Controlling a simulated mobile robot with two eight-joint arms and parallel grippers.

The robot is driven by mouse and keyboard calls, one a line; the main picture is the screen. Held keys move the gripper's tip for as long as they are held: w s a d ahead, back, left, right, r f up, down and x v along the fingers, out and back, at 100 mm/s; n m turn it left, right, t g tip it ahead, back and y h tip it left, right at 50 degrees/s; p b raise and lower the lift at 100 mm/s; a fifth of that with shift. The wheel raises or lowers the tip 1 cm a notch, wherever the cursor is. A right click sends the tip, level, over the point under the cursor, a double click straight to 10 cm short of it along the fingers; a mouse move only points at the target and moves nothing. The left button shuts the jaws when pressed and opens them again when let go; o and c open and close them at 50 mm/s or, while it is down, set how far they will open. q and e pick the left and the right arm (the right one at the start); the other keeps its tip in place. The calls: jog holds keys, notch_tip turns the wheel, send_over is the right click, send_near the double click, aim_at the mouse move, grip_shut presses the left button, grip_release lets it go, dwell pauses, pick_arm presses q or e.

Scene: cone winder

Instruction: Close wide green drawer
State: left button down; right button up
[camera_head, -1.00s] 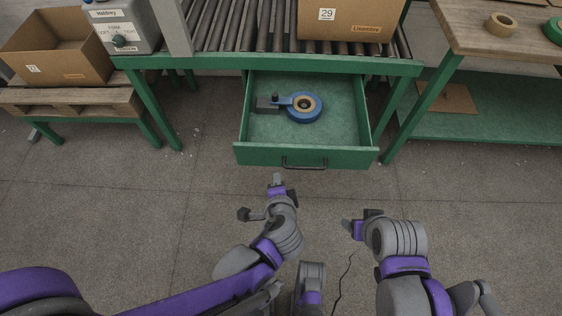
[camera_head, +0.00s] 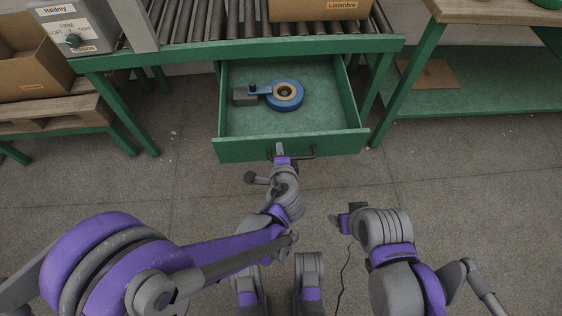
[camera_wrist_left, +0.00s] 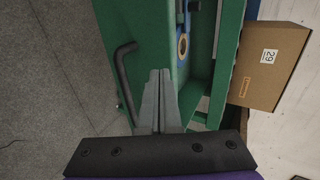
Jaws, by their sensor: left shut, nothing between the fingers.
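The wide green drawer (camera_head: 234,150) is pulled out from under the roller conveyor. Its front has a dark bar handle (camera_head: 306,154), which also shows in the left wrist view (camera_wrist_left: 122,72). A blue tape dispenser (camera_head: 285,97) lies inside the drawer. My left gripper (camera_head: 280,150) is shut and empty, at the drawer front near the handle's left end. In the left wrist view its fingers (camera_wrist_left: 158,90) point at the drawer front; I cannot tell whether they touch it. My right gripper (camera_head: 340,222) is low over the floor, right of the left one, away from the drawer; its jaw state is unclear.
The green conveyor frame (camera_head: 110,62) stands over the drawer, with a cardboard box (camera_head: 318,8) on its rollers. A green workbench (camera_head: 487,96) is at the right. A pallet stand (camera_head: 60,112) is at the left. Floor in front is open.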

pick_arm(q)
jog(key=shift+w, duration=0.8)
pick_arm(e)
jog(key=shift+f, duration=0.15)
pick_arm(q)
jog(key=shift+w, duration=0.15)
